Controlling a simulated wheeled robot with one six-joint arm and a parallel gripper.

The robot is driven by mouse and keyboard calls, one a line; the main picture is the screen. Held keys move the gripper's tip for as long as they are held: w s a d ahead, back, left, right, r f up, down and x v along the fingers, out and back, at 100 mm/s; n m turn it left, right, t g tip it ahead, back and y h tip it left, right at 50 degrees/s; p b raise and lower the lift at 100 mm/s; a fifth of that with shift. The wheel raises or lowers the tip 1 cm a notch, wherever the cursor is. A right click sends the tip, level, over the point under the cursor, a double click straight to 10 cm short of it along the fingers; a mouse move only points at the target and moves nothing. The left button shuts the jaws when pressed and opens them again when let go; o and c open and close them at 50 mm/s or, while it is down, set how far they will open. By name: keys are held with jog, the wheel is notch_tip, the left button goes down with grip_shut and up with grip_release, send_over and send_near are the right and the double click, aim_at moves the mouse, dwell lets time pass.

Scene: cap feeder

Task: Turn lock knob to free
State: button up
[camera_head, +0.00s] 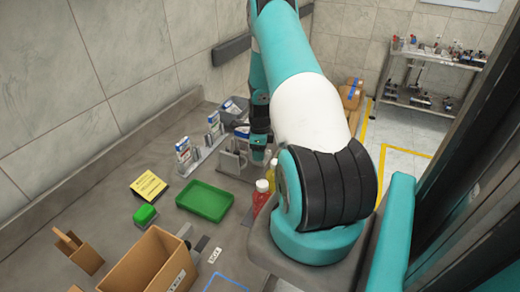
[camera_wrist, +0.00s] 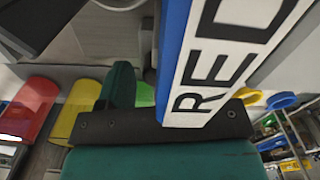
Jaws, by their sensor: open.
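I cannot make out the lock knob in either view. A grey metal fixture (camera_head: 231,161), which may be the cap feeder, stands on the bench beside my gripper (camera_head: 258,151). My gripper points down at its right side and is open, with nothing seen between the jaws. In the wrist view one dark green finger (camera_wrist: 119,84) shows. A white panel marked RED (camera_wrist: 215,55), with a blue edge, stands very close to the camera and hides much of the jaw area. I cannot tell whether the gripper touches anything.
A green tray (camera_head: 205,201), a green block (camera_head: 145,214), a yellow note (camera_head: 148,186) and a cardboard box (camera_head: 148,264) lie on the bench. Red-bodied (camera_head: 261,197) and yellow bottles stand near my arm. A small white-blue carton (camera_head: 183,151) stands left of the fixture. A shelf cart (camera_head: 430,75) is at the back right.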

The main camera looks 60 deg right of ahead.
jog(key=c, duration=0.9)
jog(key=shift+m, duration=0.3)
jog(key=m+b, duration=0.2)
jog(key=shift+f+m, duration=0.1)
jog(key=shift+m, duration=0.2)
jog(key=shift+m+b, duration=0.75)
jog(key=shift+m, duration=1.25)
jog(key=o, duration=0.9)
